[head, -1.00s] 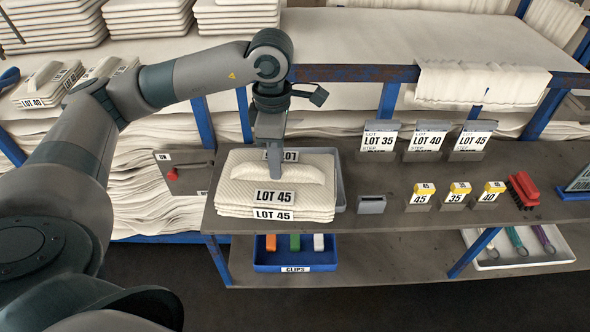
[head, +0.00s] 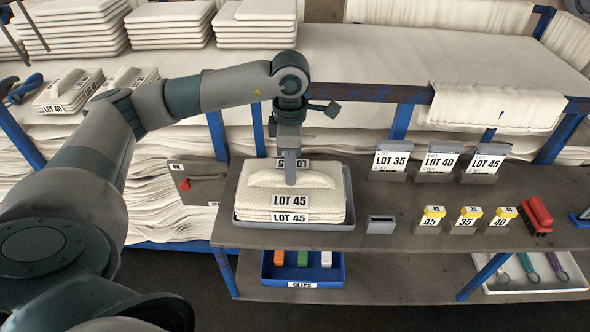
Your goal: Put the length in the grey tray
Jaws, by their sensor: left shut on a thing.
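The length (head: 330,183) is a folded stack of white cloth with a raised fold on top and LOT 45 labels. It sits within the rim of the grey tray (head: 295,226) on the grey shelf. My left gripper (head: 291,180) points straight down at the top of the length and is shut on its raised fold. Most of the tray floor is hidden under the cloth. My right gripper is not in the view.
Right of the tray are a small grey holder (head: 380,225), lot cards (head: 393,160), yellow-topped tags (head: 432,217) and a red brush (head: 537,215). A blue clips bin (head: 302,272) is on the lower shelf. White cloth stacks (head: 170,24) stand on the table behind.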

